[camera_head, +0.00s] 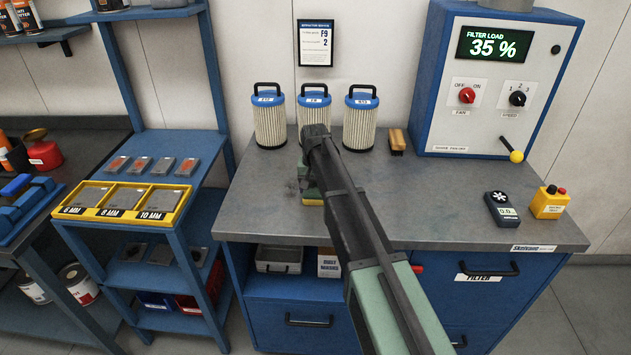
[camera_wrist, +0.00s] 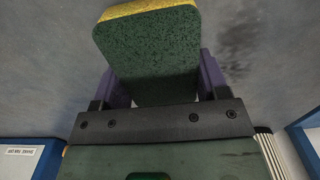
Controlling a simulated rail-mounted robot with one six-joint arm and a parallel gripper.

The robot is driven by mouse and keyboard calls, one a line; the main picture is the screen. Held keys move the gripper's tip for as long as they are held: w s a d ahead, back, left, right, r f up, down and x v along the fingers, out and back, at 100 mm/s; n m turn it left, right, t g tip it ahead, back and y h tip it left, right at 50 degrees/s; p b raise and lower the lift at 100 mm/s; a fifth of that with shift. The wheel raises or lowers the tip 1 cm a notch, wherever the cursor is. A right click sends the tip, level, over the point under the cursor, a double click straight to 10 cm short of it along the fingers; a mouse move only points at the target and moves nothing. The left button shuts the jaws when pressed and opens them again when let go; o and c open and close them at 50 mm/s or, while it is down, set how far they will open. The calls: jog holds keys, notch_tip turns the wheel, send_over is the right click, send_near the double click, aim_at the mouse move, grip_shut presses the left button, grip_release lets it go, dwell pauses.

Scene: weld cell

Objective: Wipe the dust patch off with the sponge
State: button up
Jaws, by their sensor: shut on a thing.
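The sponge (camera_wrist: 150,55), dark green with a yellow layer, is held between the purple fingers of my gripper (camera_wrist: 155,85). In the head view a yellow-green bit of the sponge (camera_head: 313,200) shows low beside my arm, over the grey worktop (camera_head: 255,205). My gripper is shut on the sponge. The dust patch (camera_wrist: 238,45) is a dark smudge on the grey surface, to the right of the sponge in the wrist view. In the head view a faint dark smear shows left of my arm, partly hidden by it. I cannot tell whether the sponge touches the worktop.
Three blue-capped filters (camera_head: 269,122) stand at the back of the worktop, with a wooden-handled brush (camera_head: 397,140) to their right. A control box (camera_head: 490,90) reads 35 %. A handheld meter (camera_head: 502,209) and a yellow button box (camera_head: 549,202) sit at the right. The left front worktop is clear.

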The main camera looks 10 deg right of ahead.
aim_at(314, 195)
jog(key=shift+s+a+f, duration=0.1)
jog(key=shift+s+a, duration=0.1)
jog(key=shift+s, duration=0.6)
jog(key=shift+s+a+r, duration=0.1)
jog(key=shift+s+a, duration=0.1)
jog(key=shift+s, duration=0.55)
jog(key=shift+s+a+f, duration=0.1)
jog(key=shift+s+a, duration=0.1)
jog(key=shift+s, duration=0.6)
notch_tip(314, 195, up, 6)
jog(key=p, duration=0.5)
jog(key=shift+w+p, duration=0.1)
jog(key=shift+p, duration=0.3)
notch_tip(314, 195, up, 3)
jog(key=p, duration=0.3)
jog(key=shift+w, duration=0.1)
